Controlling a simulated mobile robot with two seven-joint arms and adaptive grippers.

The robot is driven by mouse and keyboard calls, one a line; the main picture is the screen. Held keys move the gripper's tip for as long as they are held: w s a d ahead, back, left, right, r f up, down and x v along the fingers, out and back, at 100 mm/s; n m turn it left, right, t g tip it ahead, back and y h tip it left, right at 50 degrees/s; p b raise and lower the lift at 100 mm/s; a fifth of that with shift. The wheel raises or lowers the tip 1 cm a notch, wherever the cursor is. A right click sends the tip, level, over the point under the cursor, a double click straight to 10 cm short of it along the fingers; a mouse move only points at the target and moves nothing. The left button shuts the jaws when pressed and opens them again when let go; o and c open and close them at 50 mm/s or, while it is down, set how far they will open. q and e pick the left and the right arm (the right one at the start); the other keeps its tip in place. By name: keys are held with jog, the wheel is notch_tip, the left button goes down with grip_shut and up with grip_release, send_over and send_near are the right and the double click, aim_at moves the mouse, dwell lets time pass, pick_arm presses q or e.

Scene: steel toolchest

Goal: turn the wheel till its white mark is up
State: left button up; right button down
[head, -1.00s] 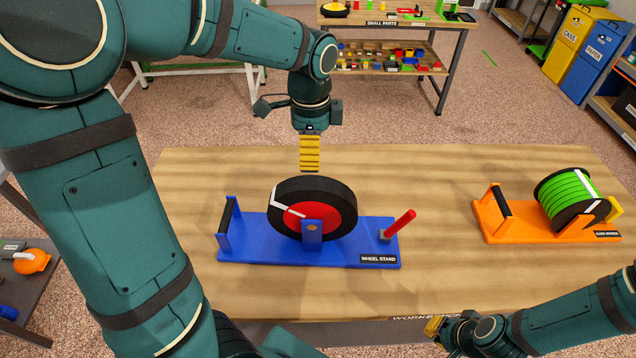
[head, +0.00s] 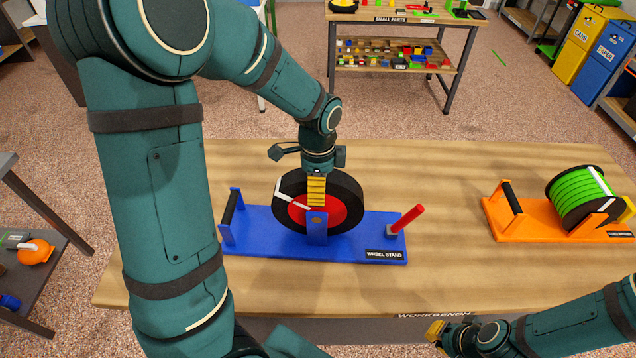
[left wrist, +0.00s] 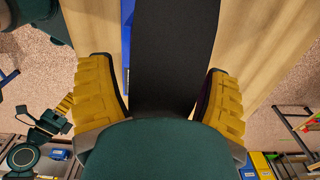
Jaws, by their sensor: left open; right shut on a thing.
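The black wheel (head: 349,190) with a red face stands upright in the blue wheel stand (head: 270,240). Its white mark (head: 283,191) shows at the upper left of the wheel, with a white line on the red face running left and slightly up from the hub. My left gripper (head: 316,190) is open over the top of the wheel. In the left wrist view its yellow fingers (left wrist: 160,98) are on either side of the black tread, apart from it. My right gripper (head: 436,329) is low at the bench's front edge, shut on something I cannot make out.
The stand has a black-gripped handle (head: 232,208) at left and a red peg (head: 411,218) at right. An orange stand (head: 512,225) with a green reel (head: 580,198) is on the bench's right. Bare bench (head: 440,185) lies between the stands.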

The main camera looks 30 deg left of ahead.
aim_at(346, 194)
pick_arm(q)
jog(key=c, duration=1.3)
jog(key=d+y+p, duration=0.1)
jog(key=w+d+g+y+p, duration=0.1)
jog(key=d+g+y+p, duration=0.1)
jog(key=y, duration=0.1)
jog(key=shift+w+f+p, duration=0.25)
jog(key=shift+w+p, duration=0.1)
jog(key=g+y, duration=0.1)
jog(key=d+f+y+p, duration=0.1)
jog(key=y, duration=0.1)
jog(key=shift+w+d+f+g, duration=0.2)
jog(key=shift+w+d+g, duration=0.1)
jog(key=shift+w+g, duration=0.1)
jog(key=shift+w+d+f+g+y, duration=0.15)
jog(key=shift+d+f+g+y, duration=0.2)
jog(key=shift+y, duration=0.35)
jog(key=shift+w+d+f+g+y, duration=0.2)
jog(key=shift+f+g+y, duration=0.2)
jog(key=shift+y, duration=0.3)
